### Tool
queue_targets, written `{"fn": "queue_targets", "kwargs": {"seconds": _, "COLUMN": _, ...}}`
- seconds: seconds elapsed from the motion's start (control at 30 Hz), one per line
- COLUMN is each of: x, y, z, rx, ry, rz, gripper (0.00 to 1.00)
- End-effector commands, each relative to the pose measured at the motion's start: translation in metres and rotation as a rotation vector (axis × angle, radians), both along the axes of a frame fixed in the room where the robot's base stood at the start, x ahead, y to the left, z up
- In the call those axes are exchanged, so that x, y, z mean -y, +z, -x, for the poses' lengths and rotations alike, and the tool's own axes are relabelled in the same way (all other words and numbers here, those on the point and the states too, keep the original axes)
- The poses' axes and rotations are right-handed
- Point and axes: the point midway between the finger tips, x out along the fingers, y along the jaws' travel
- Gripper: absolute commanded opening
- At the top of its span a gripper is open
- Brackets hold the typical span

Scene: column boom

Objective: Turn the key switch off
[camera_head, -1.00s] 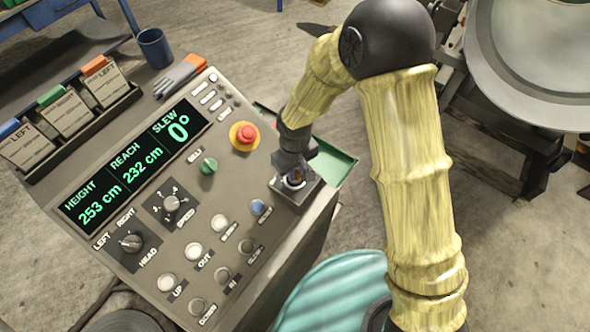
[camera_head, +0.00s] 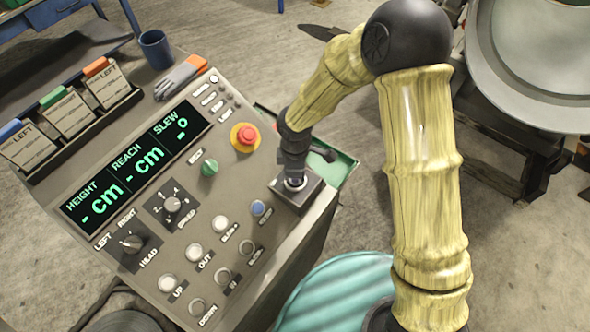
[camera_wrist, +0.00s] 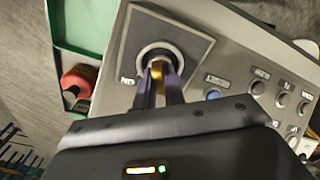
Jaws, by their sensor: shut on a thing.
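The key switch (camera_head: 297,190) is a dark square plate with a metal ring at the right edge of the sloped control panel (camera_head: 262,270). In the wrist view the switch plate (camera_wrist: 190,45) shows, and a brass key (camera_wrist: 157,72) stands in its ring. My gripper (camera_head: 294,178) is right at the switch. In the wrist view its two fingers (camera_wrist: 158,88) are closed on the key from both sides. The display (camera_head: 135,165) shows dashes for height, reach and slew. The fingers partly hide the key.
A red emergency button (camera_head: 245,137), a green knob (camera_head: 209,168) and several push buttons sit near the switch. A green tray (camera_head: 345,170) lies beyond the panel's right edge.

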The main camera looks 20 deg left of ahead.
Motion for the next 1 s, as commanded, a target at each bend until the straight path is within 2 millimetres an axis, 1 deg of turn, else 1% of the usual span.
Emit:
{"fn": "queue_targets", "kwargs": {"seconds": 0.2, "x": -0.0011, "y": 0.0021, "z": -0.002, "rx": 0.004, "ry": 0.133, "rz": -0.005, "gripper": 0.0}}
{"fn": "queue_targets", "kwargs": {"seconds": 0.4, "x": -0.0018, "y": 0.0018, "z": -0.0012, "rx": 0.004, "ry": 0.202, "rz": -0.003, "gripper": 0.0}}
{"fn": "queue_targets", "kwargs": {"seconds": 0.87, "x": -0.0016, "y": 0.0014, "z": -0.0011, "rx": 0.004, "ry": 0.218, "rz": -0.004, "gripper": 0.0}}
{"fn": "queue_targets", "kwargs": {"seconds": 0.9, "x": -0.0016, "y": 0.0014, "z": -0.0011, "rx": 0.004, "ry": 0.217, "rz": -0.004, "gripper": 0.18}}
{"fn": "queue_targets", "kwargs": {"seconds": 0.97, "x": -0.0015, "y": 0.0013, "z": -0.001, "rx": 0.004, "ry": 0.217, "rz": -0.004, "gripper": 0.3}}
{"fn": "queue_targets", "kwargs": {"seconds": 1.0, "x": -0.0014, "y": 0.0012, "z": -0.0009, "rx": 0.003, "ry": 0.217, "rz": -0.003, "gripper": 0.34}}
